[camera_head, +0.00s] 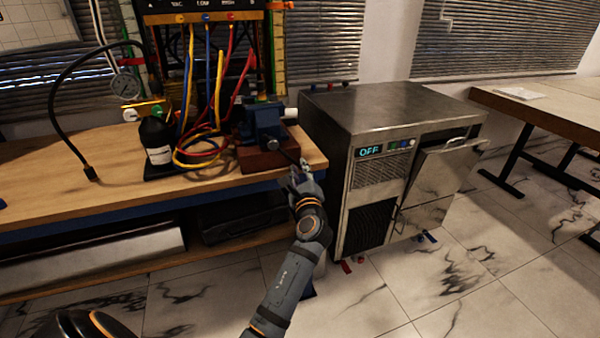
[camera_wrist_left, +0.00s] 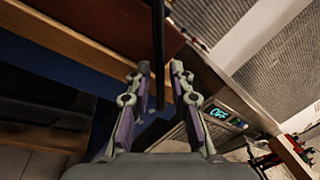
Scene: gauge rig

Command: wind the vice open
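The blue vice (camera_head: 264,122) stands on a red-brown block (camera_head: 262,158) at the right end of the wooden workbench (camera_head: 60,187). Its dark handle bar (camera_head: 288,155) slants from the screw's round end down towards my left gripper (camera_head: 299,173). In the left wrist view the bar (camera_wrist_left: 158,45) runs down between the two fingers of my left gripper (camera_wrist_left: 160,75). The fingers are apart, with gaps seen on both sides of the bar. The jaws' gap is hard to make out. My right gripper is not in view.
A metal cabinet (camera_head: 385,112) with a lit "OFF" display stands just right of the bench. A panel with coloured cables (camera_head: 208,85) and a black bottle (camera_head: 157,140) stand left of the vice. Tiled floor (camera_head: 460,285) is largely clear in front.

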